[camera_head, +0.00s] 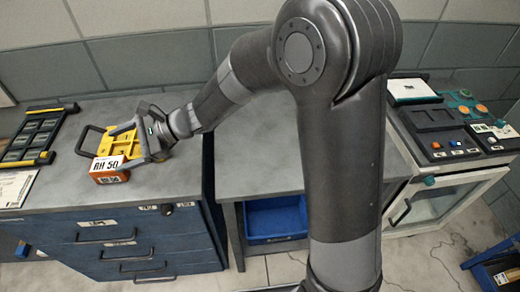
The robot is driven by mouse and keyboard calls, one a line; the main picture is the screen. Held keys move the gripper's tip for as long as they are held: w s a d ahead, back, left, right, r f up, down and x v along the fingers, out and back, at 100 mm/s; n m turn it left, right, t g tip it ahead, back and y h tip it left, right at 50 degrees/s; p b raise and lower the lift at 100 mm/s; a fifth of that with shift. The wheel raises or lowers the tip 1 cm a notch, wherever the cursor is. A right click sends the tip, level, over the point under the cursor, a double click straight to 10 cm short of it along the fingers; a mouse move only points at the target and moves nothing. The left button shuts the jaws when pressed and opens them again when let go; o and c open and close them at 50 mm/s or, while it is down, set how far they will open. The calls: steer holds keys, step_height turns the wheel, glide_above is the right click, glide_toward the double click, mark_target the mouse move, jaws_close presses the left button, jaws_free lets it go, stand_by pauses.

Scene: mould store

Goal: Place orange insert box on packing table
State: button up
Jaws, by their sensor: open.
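The orange insert box (110,177), with a white "RH 50" label on top and another label on its front, sits on the grey worktop (58,187) above blue drawers at the left. My gripper (128,146) reaches in from the right and is open just behind the box. The fingertips are close to the box; I cannot tell whether they touch it. I cannot tell which surface is the packing table.
A yellow holder (123,142) with a black handle is behind the box, partly hidden by my gripper. A black-and-yellow rack (33,137) and a paper sheet (13,188) lie left. A blue bin (274,219) is under the middle worktop. A control panel (447,143) stands right.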

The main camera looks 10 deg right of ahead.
steer(key=s+d+r+n+t+h, duration=0.2)
steer(key=s+d+n+h, duration=0.2)
steer(key=d, duration=0.9)
steer(key=s+d+r+n+t+h, duration=0.2)
steer(key=s+d+h, duration=0.3)
steer(key=d, duration=0.9)
steer(key=s+d+r+n+t+h, duration=0.2)
steer(key=s+d+n+t+h, duration=0.1)
steer(key=d, duration=1)
steer(key=s+n+h, duration=0.1)
steer(key=n+h, duration=0.1)
steer(key=shift+s+d+r+n+h, duration=0.3)
steer(key=shift+r, duration=0.05)
steer(key=shift+o, duration=1.4)
steer(key=shift+s+d+t, duration=0.2)
steer(key=shift+d+t, duration=0.1)
steer(key=shift+d, duration=0.15)
steer(key=shift+o, duration=1.2)
steer(key=shift+a, duration=0.1)
